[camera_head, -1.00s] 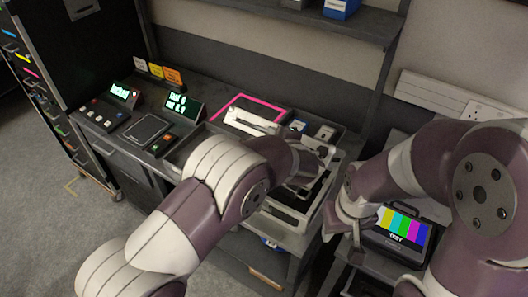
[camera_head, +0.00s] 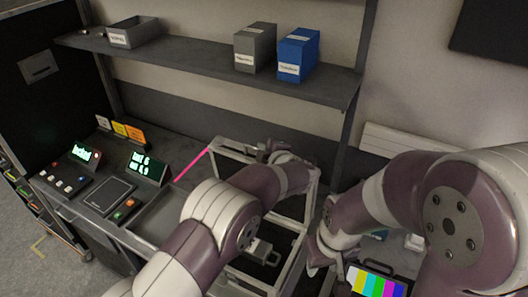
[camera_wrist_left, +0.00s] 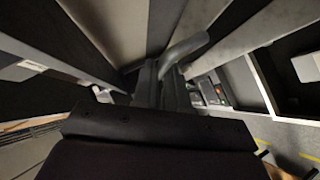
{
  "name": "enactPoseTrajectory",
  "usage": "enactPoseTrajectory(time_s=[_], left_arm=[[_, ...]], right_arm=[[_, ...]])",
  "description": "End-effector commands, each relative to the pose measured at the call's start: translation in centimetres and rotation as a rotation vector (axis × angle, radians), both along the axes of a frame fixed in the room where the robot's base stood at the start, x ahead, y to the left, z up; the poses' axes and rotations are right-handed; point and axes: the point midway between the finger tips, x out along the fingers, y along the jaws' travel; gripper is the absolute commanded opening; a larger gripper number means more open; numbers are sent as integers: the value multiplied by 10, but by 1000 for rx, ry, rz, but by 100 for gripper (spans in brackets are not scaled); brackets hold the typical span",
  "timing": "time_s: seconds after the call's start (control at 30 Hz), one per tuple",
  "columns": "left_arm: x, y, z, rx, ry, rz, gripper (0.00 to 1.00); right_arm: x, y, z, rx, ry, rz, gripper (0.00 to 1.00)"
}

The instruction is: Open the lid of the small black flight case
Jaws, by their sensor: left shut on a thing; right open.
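The small black flight case (camera_head: 285,262) has pale metal edges and sits on the bench at lower centre in the head view. Its lid (camera_head: 226,146) is raised, its pale frame standing up behind the case body, and the dark interior partly shows. My left gripper (camera_head: 264,152) is shut at the lid's upper edge; its arm hides much of the lid and case. In the left wrist view, its fingers (camera_wrist_left: 165,85) are closed by a curved grey piece (camera_wrist_left: 185,48). My right gripper (camera_head: 318,262) is open and empty, just right of the case.
A shelf (camera_head: 200,72) with a grey box (camera_head: 255,48), blue box (camera_head: 298,55) and tray (camera_head: 133,32) hangs above. Control panels (camera_head: 108,195) stand left. Pink tape (camera_head: 192,165) marks the bench. A colour-bar monitor (camera_head: 375,284) is at lower right.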

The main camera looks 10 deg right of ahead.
Motion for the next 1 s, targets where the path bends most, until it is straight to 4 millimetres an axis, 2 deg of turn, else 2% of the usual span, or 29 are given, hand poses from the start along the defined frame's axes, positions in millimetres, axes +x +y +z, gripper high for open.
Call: enactPoseTrajectory(time_s=[0.47, 0.5, 0.57, 0.6, 1.0], left_arm=[[1, 0, 3, -2, -5, 1, 0], [1, 0, 3, -2, -5, 2, 16], [1, 0, 3, -2, -4, 2, 35], [1, 0, 3, -2, -4, 2, 38], [1, 3, 2, 1, 3, 2, 38]], right_arm=[[0, 0, 1, 0, 0, 0, 43], [0, 0, 1, 0, 0, 0, 43], [0, 0, 1, 0, 0, 0, 43], [0, 0, 1, 0, 0, 0, 43], [0, 0, 3, 0, 0, 0, 43]])
